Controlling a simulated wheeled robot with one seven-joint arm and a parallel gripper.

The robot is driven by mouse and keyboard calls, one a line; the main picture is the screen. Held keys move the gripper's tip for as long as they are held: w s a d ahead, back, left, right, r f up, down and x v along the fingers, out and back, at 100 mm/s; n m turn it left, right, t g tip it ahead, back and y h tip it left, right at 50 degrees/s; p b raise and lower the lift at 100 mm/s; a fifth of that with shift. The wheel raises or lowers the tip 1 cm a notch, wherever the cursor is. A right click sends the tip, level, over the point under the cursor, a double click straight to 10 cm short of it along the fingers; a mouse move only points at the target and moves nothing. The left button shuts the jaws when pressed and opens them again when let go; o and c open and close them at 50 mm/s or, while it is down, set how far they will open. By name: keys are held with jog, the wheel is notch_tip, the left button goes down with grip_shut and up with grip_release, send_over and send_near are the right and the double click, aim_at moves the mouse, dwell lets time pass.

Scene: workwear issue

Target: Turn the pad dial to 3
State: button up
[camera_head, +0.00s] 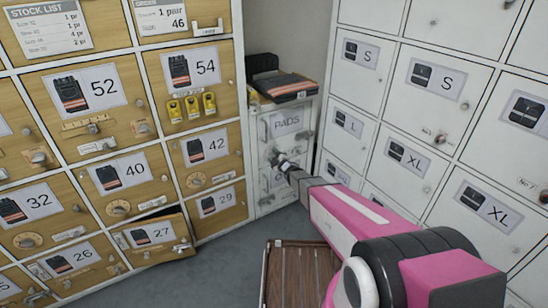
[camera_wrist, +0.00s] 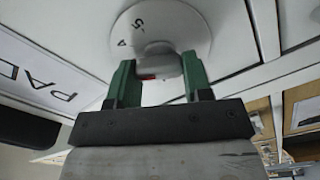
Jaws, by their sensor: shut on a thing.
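The pad dial (camera_wrist: 185,30) is a round white disc with a knob at its middle, on a white door. The numeral 5 and another mark show near its edge. In the wrist view my gripper (camera_wrist: 157,68) has its green fingers on both sides of the knob (camera_wrist: 155,62), shut on it. A small red mark shows at the knob. In the head view my gripper (camera_head: 284,164) reaches the narrow white cabinet labelled PADS (camera_head: 287,123) at the back. The dial itself is hidden there by my gripper.
Wooden lockers with numbered labels (camera_head: 105,88) stand on the left; the door marked 27 (camera_head: 152,236) hangs ajar. White lockers (camera_head: 398,157) stand close on the right. Folded dark clothing (camera_head: 288,86) lies on the PADS cabinet. A slatted wooden thing (camera_head: 299,276) is at the floor in front.

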jog(key=shift+n, duration=0.8)
jog(key=shift+f, duration=0.1)
jog(key=o, duration=0.9)
jog(key=shift+s, duration=0.1)
jog(key=v, duration=1)
jog(key=shift+s+d, duration=0.2)
jog(key=shift+s, duration=0.05)
